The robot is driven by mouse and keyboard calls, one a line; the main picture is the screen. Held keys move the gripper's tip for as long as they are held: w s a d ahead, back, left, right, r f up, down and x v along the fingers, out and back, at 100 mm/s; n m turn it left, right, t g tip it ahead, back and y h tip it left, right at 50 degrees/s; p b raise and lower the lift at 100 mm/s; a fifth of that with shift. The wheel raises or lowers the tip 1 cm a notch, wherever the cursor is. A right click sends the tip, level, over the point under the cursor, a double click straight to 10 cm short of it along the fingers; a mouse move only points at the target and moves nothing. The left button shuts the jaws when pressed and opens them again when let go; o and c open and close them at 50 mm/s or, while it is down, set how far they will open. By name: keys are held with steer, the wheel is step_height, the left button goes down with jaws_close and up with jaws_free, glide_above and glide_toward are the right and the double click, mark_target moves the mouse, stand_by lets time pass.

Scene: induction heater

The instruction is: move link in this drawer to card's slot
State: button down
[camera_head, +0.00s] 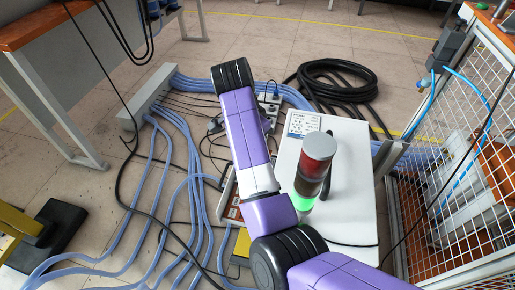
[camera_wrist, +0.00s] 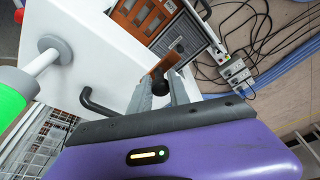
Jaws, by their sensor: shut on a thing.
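In the wrist view, my gripper (camera_wrist: 163,92) has its two grey fingers close together. They are on a small orange-brown piece (camera_wrist: 167,63), which may be the link. A dark round part shows between the fingers, and I cannot tell whether it belongs to this piece. In the head view the panel (camera_head: 231,205) is partly hidden by my arm, and my gripper is hidden.
The white cabinet (camera_head: 350,170) carries a signal tower (camera_head: 317,160), lit green at its base, close to my arm. Blue hoses (camera_head: 165,190) and a power strip (camera_head: 270,103) lie on the floor. A mesh fence (camera_head: 465,200) stands right, a table (camera_head: 45,25) upper left.

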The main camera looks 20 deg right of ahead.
steer(key=shift+r+p, duration=2.8)
steer(key=shift+r, duration=0.25)
steer(key=shift+f, duration=0.2)
